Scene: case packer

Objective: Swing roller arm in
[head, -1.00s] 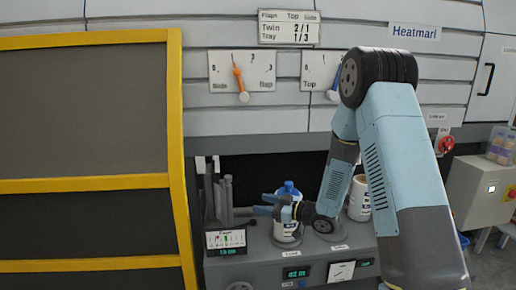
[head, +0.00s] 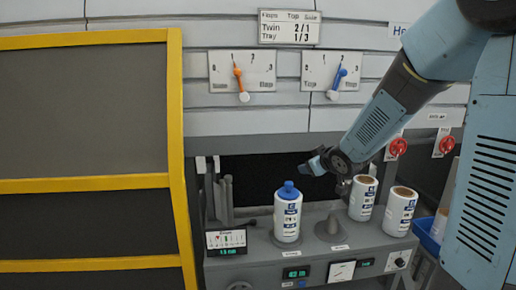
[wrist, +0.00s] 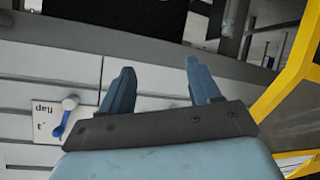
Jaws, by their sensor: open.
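A white bottle with a blue cap (head: 287,215) stands upright on the grey bench of the machine. Grey upright posts (head: 222,195) stand to its left, with a short dark-ended lever (head: 246,222) low beside them. A grey conical stand (head: 330,227) is to the right of the bottle. I cannot tell for certain which part is the roller arm. My gripper (head: 312,166) is above and right of the bottle, apart from it. In the wrist view, the two blue fingers of my gripper (wrist: 160,66) are apart with nothing between them.
Two white rolls or canisters (head: 362,198) (head: 399,211) stand at the bench's right. A yellow-framed guard (head: 178,150) borders the left. Dials with an orange pointer (head: 239,78) and a blue pointer (head: 337,82) are on the panel above. Red knobs (head: 398,147) hang at right.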

